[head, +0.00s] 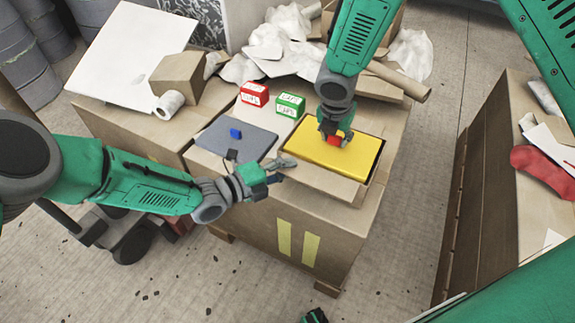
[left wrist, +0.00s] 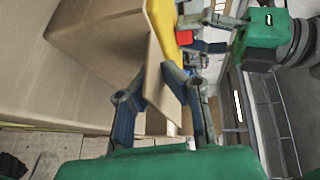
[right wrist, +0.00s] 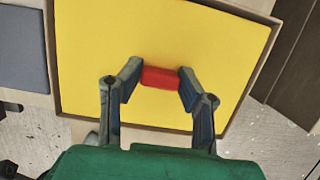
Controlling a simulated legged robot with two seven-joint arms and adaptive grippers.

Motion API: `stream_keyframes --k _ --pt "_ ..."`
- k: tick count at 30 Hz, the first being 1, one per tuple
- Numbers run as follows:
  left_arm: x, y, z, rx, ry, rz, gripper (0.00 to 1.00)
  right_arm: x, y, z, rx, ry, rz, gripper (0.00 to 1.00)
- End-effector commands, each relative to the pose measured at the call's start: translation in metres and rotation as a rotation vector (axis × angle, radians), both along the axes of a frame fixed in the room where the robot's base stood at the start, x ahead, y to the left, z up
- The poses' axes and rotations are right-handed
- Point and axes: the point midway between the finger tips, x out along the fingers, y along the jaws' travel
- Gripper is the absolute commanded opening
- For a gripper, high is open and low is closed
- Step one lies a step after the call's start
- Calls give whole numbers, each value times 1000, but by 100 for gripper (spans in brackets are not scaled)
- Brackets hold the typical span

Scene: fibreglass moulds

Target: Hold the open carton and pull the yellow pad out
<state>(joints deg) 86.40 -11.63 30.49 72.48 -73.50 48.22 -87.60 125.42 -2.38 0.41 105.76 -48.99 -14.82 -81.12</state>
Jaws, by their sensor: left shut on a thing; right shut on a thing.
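The open carton (head: 322,183) stands on a large cardboard box, with the flat yellow pad (head: 364,158) lying inside its walls. A red block-like handle (right wrist: 160,77) sits on the pad. My right gripper (head: 336,138) comes from above, its fingers on both ends of the red handle, shut on it. My left gripper (head: 279,171) is at the carton's front left corner. In the left wrist view its fingers (left wrist: 158,88) are on either side of a cardboard wall, shut on it. In the right wrist view the pad (right wrist: 105,45) fills most of the carton's opening.
A grey pad (head: 237,141) with a small blue block (head: 235,133) lies left of the carton. Red (head: 254,94) and green (head: 290,105) boxes stand behind. Crumpled white sheets (head: 285,28) and a cardboard tube (head: 398,80) lie at the back. Another crate (head: 480,190) stands right, across open floor.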

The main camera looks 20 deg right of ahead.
Motion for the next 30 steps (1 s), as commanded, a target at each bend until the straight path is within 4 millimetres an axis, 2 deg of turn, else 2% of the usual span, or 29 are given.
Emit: stream_keyframes --k 1,30 --pt "-2 3 -9 18 9 1 0 0 0 3 1 -2 0 2" --pt "-2 3 -9 19 9 0 0 1 0 51 2 -3 -1 2"
